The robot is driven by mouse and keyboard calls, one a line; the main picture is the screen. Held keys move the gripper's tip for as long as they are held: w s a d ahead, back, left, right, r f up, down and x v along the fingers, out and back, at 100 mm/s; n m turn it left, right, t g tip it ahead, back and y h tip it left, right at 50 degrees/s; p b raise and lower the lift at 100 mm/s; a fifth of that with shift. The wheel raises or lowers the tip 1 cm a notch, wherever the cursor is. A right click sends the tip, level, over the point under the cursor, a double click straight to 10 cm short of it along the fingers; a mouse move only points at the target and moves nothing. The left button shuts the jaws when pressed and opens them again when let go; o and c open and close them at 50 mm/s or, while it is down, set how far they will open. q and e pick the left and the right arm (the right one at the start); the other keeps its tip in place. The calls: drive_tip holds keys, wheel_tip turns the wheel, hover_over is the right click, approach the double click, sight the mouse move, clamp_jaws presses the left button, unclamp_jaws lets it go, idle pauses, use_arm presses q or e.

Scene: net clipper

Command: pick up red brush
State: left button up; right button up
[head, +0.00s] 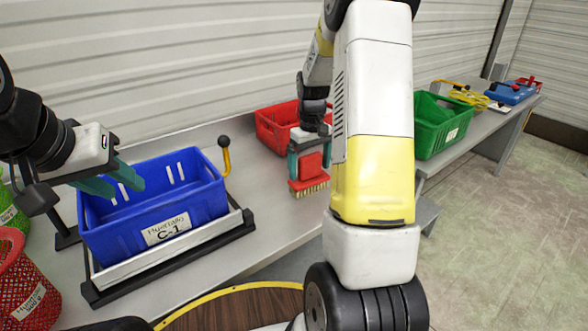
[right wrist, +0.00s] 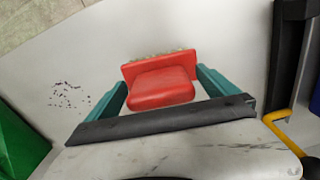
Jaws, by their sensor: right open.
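The red brush (head: 309,172), with pale bristles pointing down, is at the grey table near the red crate. In the right wrist view the red brush (right wrist: 160,88) lies between the teal fingers. My right gripper (head: 309,158) is open, with one finger on each side of the brush's red block. In the right wrist view small gaps seem to separate the right gripper (right wrist: 162,80) from the block. I cannot tell whether the bristles touch the table. My left gripper (head: 122,180) is open and empty over the blue crate (head: 165,235).
The blue crate sits in a black-edged frame with a yellow lever (head: 226,160) at its right. A red crate (head: 272,128) stands behind the brush. A green crate (head: 443,125) is further right. A red mesh basket (head: 28,285) stands at the left.

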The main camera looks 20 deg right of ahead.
drive_tip(key=shift+f, duration=0.35)
drive_tip(key=c, duration=1.7)
drive_tip(key=shift+c, duration=0.2)
drive_tip(key=shift+r, duration=0.15)
drive_tip(key=shift+r, duration=0.55)
wheel_tip(320, 180, up, 2)
drive_tip(key=shift+r, duration=0.1)
drive_tip(key=s+a, duration=0.4)
drive_tip(key=s, duration=0.3)
drive_tip(key=s+a+r, duration=0.1)
drive_tip(key=s+a, duration=0.2)
drive_tip(key=s, duration=0.4)
drive_tip(key=shift+a+r, duration=0.25)
drive_tip(key=shift+a, duration=0.15)
